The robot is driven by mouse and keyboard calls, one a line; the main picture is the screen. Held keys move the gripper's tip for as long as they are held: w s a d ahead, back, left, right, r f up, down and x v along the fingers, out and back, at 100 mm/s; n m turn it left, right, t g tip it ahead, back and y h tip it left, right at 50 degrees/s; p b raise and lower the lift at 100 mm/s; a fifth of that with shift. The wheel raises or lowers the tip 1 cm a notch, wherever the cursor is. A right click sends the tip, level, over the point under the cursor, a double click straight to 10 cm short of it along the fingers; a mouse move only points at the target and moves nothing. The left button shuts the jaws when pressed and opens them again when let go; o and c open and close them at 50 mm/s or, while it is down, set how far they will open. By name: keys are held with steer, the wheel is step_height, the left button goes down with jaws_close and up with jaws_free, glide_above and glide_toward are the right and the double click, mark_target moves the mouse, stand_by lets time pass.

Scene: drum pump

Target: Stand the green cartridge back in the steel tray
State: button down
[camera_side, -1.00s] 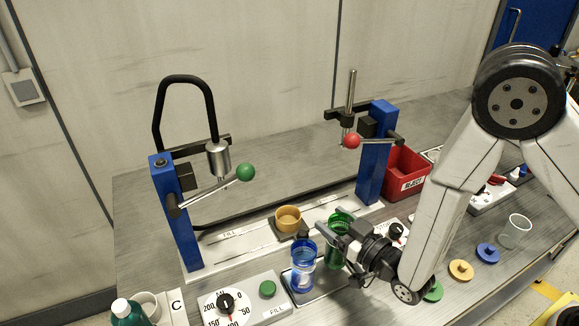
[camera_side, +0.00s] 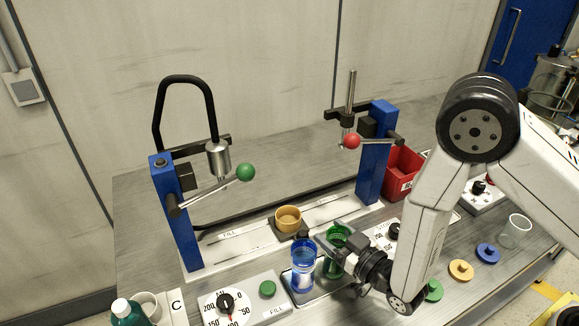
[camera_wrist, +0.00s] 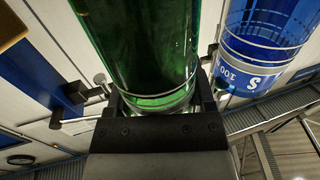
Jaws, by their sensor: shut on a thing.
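The green cartridge (camera_side: 335,264) is a clear green cylinder, upright beside the blue cartridge (camera_side: 303,266) in the side view. My gripper (camera_side: 341,246) reaches it from the right and is shut on it. In the wrist view the green cartridge (camera_wrist: 145,50) fills the space between my fingers (camera_wrist: 158,108). The steel tray (camera_side: 327,287) lies under both cartridges. The blue cartridge stands in its left part. I cannot tell whether the green cartridge's base touches the tray.
A yellow cup (camera_side: 288,219) sits on the fill rail behind. A dial panel (camera_side: 243,303) with a green button lies front left. Blue posts, a red reject bin (camera_side: 401,172), coloured caps (camera_side: 461,270) and a clear cup (camera_side: 516,231) stand around.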

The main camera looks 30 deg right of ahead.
steer(key=shift+f, duration=0.1)
jaws_free()
stand_by(0.3)
steer(key=v, duration=1.2)
stand_by(0.5)
